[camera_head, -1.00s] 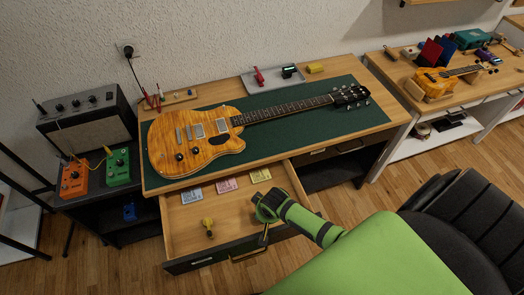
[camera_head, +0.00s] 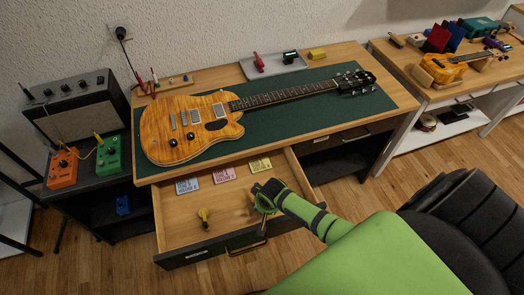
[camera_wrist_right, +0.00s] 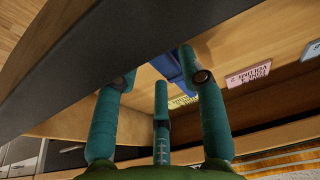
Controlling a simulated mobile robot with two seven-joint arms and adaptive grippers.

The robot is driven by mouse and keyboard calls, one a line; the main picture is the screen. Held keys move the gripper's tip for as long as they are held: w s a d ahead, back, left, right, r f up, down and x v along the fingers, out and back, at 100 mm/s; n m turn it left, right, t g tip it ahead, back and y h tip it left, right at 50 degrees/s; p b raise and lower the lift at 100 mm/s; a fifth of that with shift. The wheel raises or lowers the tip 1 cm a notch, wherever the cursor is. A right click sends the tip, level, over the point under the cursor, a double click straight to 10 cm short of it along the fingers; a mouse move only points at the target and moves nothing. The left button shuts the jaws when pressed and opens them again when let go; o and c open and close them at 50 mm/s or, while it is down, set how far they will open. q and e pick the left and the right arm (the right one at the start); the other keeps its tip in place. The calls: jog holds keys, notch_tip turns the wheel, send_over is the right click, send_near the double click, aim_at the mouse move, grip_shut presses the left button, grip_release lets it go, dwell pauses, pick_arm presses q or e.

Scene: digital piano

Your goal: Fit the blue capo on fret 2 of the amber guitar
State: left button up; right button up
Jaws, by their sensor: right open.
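The amber guitar (camera_head: 165,135) lies on its back on a green mat, its neck pointing right and its frets uncovered. My right gripper (camera_head: 265,192) is over the right part of the open drawer. In the right wrist view its fingers (camera_wrist_right: 160,85) are spread open. A blue object (camera_wrist_right: 172,68), likely the blue capo, lies in the drawer near the fingertips, partly hidden by them. I cannot tell if they touch it. In the head view the gripper hides this object. My left gripper is out of view.
The open drawer (camera_head: 175,228) also holds a yellow clamp-like piece (camera_head: 204,215) and three label cards, one pink (camera_head: 224,175). The drawer front is close beside my right fingers. A grey tray (camera_head: 275,69) stands behind the guitar. A chair (camera_head: 455,225) is at right.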

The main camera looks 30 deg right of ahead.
jog(key=shift+w+f, duration=0.15)
jog(key=shift+f, duration=0.4)
dwell(0.4)
grip_shut()
jog(key=shift+r, duration=0.1)
jog(key=shift+r+p, duration=2.95)
jog(key=shift+p, duration=0.3)
